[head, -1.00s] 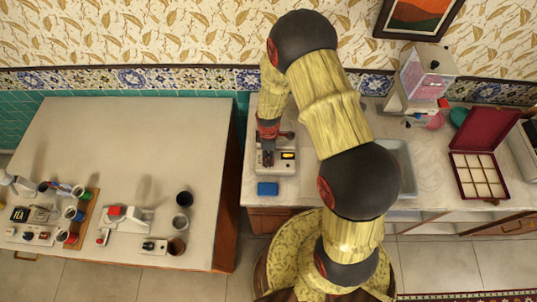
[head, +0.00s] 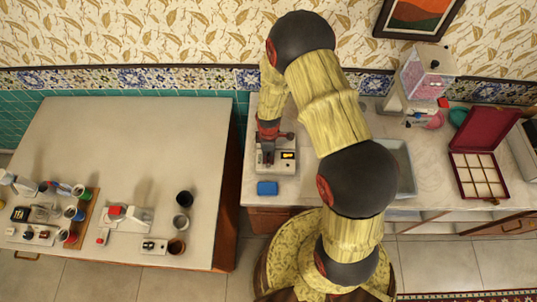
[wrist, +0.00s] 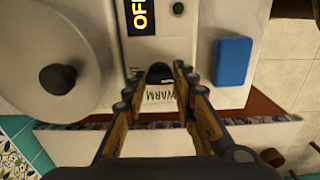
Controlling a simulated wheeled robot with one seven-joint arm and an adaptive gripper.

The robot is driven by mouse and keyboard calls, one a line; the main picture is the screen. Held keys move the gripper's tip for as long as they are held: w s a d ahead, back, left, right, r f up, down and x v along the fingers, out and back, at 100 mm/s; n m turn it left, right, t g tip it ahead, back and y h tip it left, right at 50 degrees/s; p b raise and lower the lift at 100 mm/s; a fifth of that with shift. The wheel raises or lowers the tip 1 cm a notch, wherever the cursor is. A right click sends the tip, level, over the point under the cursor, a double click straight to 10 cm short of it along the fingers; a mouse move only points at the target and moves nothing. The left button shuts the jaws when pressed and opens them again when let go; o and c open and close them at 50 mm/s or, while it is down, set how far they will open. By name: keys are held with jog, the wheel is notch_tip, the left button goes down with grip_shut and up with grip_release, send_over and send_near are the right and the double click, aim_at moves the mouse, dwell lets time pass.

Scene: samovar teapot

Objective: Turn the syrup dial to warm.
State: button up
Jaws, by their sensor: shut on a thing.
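The syrup warmer (head: 264,168) is a pale unit on the right-hand counter, under my gripper (head: 268,146). In the wrist view its dark dial (wrist: 160,70) sits between the fingertips of my gripper (wrist: 158,76), which is shut on it. The fingers partly cover the dial, so its pointer direction cannot be read. A white label reading WARM (wrist: 160,94) lies beside the dial. A display (wrist: 140,16) on the warmer reads OFF in yellow-orange. A round white lid with a black knob (wrist: 57,78) is to the left.
A blue block (wrist: 233,62) lies close beside the warmer; it also shows in the head view (head: 267,188). A sink (head: 405,170) and an open red box (head: 478,172) are farther right. The left table (head: 120,140) holds cups and small devices.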

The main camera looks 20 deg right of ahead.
jog(key=shift+c, duration=1)
jog(key=shift+m, duration=0.4)
jog(key=m+b, duration=0.2)
jog(key=shift+w+m, duration=0.1)
jog(key=shift+m, duration=0.3)
jog(key=m+b, duration=0.2)
jog(key=m, duration=0.3)
jog(key=m+b, duration=0.1)
jog(key=m, duration=0.4)
jog(key=shift+m+b, duration=0.6)
jog(key=shift+m, duration=1.5)
